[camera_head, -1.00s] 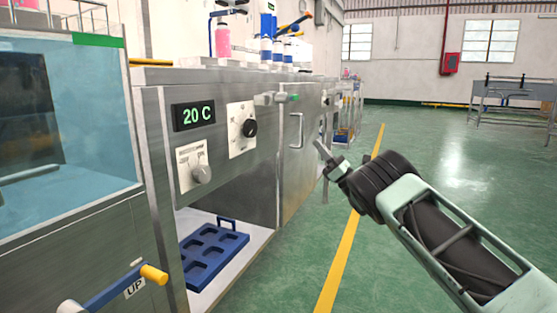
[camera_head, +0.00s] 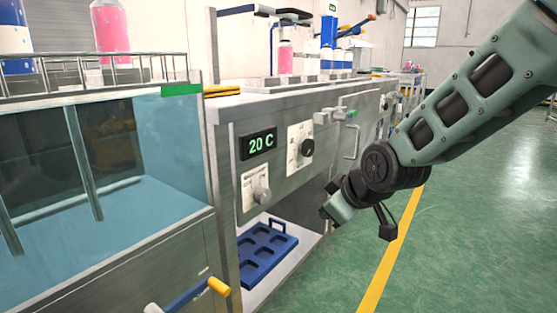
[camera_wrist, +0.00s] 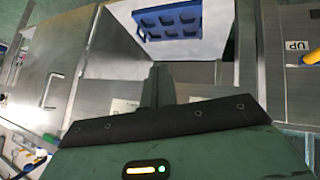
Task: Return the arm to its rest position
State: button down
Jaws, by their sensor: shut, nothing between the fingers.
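My arm (camera_head: 455,110) reaches in from the upper right in the head view and bends down at a dark joint. Its lower end hangs in front of the steel cabinet, beside the open bay, and the fingers cannot be made out there. In the wrist view my gripper (camera_wrist: 158,82) shows as two dark fingers close together, with nothing held. It points toward the bay with the blue tray (camera_wrist: 168,22). The tray also shows in the head view (camera_head: 262,254), lying empty on the bay's light floor, apart from my gripper.
A steel cabinet (camera_head: 225,170) with a 20 C display (camera_head: 258,143) and knobs stands left of my arm. A glass-walled water tank (camera_head: 100,190) is at the left, with a yellow-tipped lever (camera_head: 217,286) below. Green floor (camera_head: 480,240) is open at the right.

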jog(key=s+d+r+m+g+h+p, duration=0.1)
jog(key=s+g+p, duration=0.15)
jog(key=s, duration=0.75)
jog(key=s+d+m+g+h+p, duration=0.1)
jog(key=s+d+g, duration=0.15)
jog(key=s, duration=0.75)
jog(key=s+r+m+g+h+p, duration=0.1)
jog(key=s+g, duration=0.2)
jog(key=s, duration=0.8)
notch_tip(320, 180, up, 36)
jog(key=p, duration=3.6)
jog(key=shift+w, duration=0.4)
